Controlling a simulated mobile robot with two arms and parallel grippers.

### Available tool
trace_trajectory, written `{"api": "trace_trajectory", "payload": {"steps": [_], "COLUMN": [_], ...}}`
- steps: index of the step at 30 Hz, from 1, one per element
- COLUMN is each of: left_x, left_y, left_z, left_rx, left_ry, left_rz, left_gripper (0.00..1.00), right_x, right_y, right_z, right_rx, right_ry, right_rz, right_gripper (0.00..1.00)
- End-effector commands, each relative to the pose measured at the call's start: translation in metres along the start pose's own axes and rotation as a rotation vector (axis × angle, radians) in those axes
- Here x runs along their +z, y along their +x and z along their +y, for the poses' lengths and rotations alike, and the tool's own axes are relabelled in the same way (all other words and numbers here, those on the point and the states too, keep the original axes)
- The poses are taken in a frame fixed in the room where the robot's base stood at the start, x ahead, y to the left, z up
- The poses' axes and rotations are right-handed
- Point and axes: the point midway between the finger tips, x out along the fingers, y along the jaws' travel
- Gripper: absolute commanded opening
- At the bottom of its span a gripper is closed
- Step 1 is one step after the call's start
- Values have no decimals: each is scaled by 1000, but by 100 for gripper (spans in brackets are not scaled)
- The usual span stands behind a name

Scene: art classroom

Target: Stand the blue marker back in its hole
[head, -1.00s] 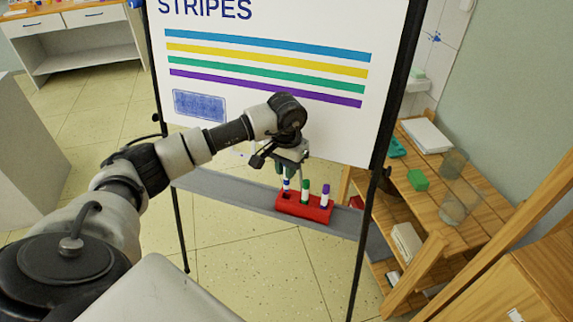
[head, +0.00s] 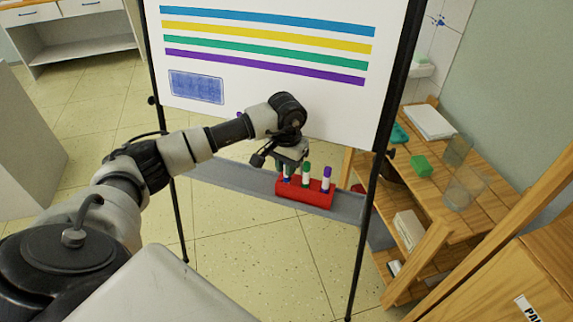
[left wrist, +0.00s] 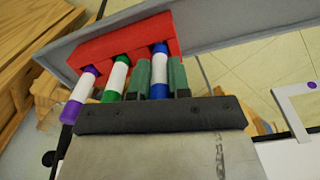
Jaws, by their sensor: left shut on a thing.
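The blue marker (left wrist: 160,68) is between the green finger pads of my left gripper (left wrist: 159,80) in the left wrist view. The gripper is shut on it. In the head view my left gripper (head: 286,172) is over the left end of the red marker holder (head: 305,195), with the blue marker (head: 287,180) upright below it. The marker's lower end meets the holder (left wrist: 95,48); I cannot tell how deep it sits in the hole. A green marker (head: 306,174) and a purple marker (head: 327,179) stand in the holder to the right. My right gripper is not in view.
The holder rests on the grey easel tray (head: 235,183), below a white board (head: 250,100) with painted stripes. A wooden shelf (head: 440,205) with glass jars and a green block (head: 420,166) stands to the right. The tray left of the holder is clear.

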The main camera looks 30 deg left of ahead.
Motion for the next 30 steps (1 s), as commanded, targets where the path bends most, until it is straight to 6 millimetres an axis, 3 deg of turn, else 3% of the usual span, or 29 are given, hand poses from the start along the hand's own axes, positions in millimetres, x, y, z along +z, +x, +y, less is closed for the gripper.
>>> {"api": "trace_trajectory", "payload": {"steps": [14,15,20,30], "left_x": [0,0,0,0], "left_y": [0,0,0,0], "left_z": [0,0,0,0], "left_rx": [0,0,0,0], "left_ry": [0,0,0,0], "left_rz": [0,0,0,0], "left_gripper": [0,22,46,47], "right_x": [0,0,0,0], "right_y": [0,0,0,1], "right_z": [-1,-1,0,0], "right_rx": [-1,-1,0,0], "right_ry": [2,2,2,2], "right_rz": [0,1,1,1], "right_gripper": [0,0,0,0]}}
